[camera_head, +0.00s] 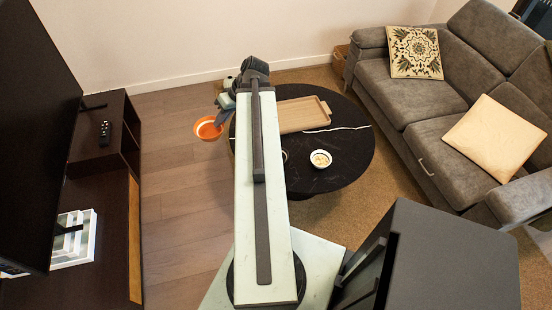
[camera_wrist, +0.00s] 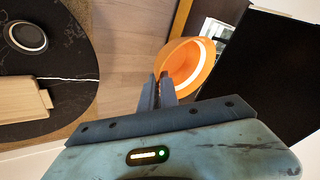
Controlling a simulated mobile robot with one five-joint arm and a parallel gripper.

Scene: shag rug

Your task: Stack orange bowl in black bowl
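The orange bowl (camera_head: 207,129) hangs off the left side of the round table, over the wooden floor. In the wrist view the orange bowl (camera_wrist: 190,62) is tilted, its rim between my fingertips. My gripper (camera_head: 221,113) is shut on that rim; it also shows in the wrist view (camera_wrist: 161,84). The black bowl (camera_wrist: 27,37) sits upright on the dark table, apart from my gripper, at the upper left of the wrist view. In the head view only a bit of its rim (camera_head: 285,156) shows beside my arm, which hides the rest.
The round black marble table (camera_head: 345,150) carries a wooden tray (camera_head: 302,114) and a white bowl (camera_head: 320,159) with something in it. A grey sofa (camera_head: 400,98) stands right, a dark TV cabinet (camera_head: 100,200) left. Bare floor (camera_head: 180,190) lies between cabinet and table.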

